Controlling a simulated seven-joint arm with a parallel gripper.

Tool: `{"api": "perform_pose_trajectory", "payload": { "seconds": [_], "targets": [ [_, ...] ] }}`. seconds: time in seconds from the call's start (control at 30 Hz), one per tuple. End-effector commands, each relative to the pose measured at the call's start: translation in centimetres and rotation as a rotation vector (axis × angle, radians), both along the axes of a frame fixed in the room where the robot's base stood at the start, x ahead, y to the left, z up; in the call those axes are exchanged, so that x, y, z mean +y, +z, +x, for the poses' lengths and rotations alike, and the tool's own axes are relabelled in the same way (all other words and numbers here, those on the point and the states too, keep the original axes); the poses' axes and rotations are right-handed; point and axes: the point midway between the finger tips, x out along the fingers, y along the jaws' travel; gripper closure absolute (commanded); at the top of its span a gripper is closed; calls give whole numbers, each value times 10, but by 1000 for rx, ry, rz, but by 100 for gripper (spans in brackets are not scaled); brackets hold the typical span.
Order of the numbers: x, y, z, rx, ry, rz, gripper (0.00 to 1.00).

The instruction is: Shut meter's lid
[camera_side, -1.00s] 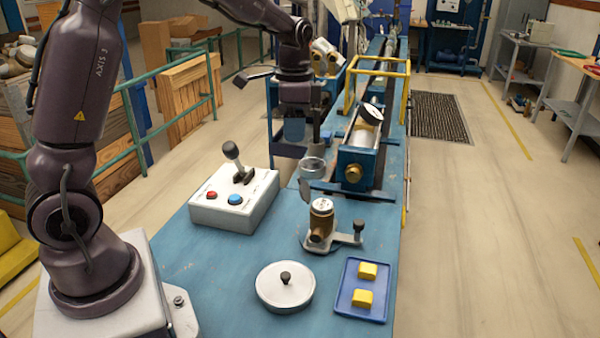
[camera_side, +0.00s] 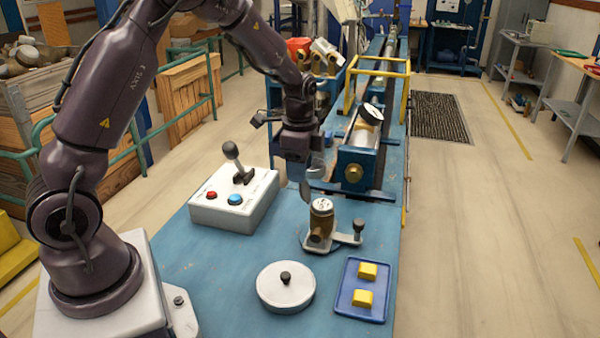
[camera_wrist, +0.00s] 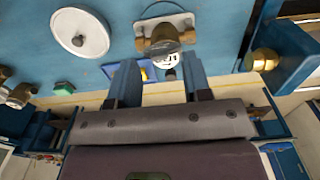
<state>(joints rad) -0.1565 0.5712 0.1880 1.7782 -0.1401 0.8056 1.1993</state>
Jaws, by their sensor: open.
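The meter (camera_side: 321,212) is a small brass body with a white dial on top, standing upright in a clamp fixture on the blue bench. A dark, thin rounded piece, which looks like its raised lid (camera_side: 306,192), stands at the dial's back-left side. In the wrist view the meter's dial (camera_wrist: 168,61) shows beyond and between my fingertips; I cannot make out the lid clearly there. My gripper (camera_side: 304,172) is open and empty, above and behind the meter in the side view, close to the lid. Whether a finger touches the lid cannot be told.
A grey control box (camera_side: 234,204) with a joystick stands left of the meter. A round pan lid (camera_side: 286,287) and a blue tray (camera_side: 345,309) with yellow blocks lie in front. The blue rig (camera_side: 354,170) with a brass knob stands behind. Bare bench lies between.

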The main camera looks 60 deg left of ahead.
Motion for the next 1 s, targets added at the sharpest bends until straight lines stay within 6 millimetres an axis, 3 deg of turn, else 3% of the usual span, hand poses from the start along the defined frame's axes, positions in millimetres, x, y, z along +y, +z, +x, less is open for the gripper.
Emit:
{"api": "perform_pose_trajectory", "payload": {
  "seconds": [0.17, 0.47, 0.67, 0.7, 1.0],
  "targets": [
    [0, -15, 0, 1, 1, -1, 55],
    [0, -18, 0, -1, 1, -1, 55],
    [0, -18, 0, -1, 1, -1, 97],
    [0, -18, 0, -1, 1, -1, 100],
    [-2, -18, 1, 14, -2, 14, 100]
  ]
}}
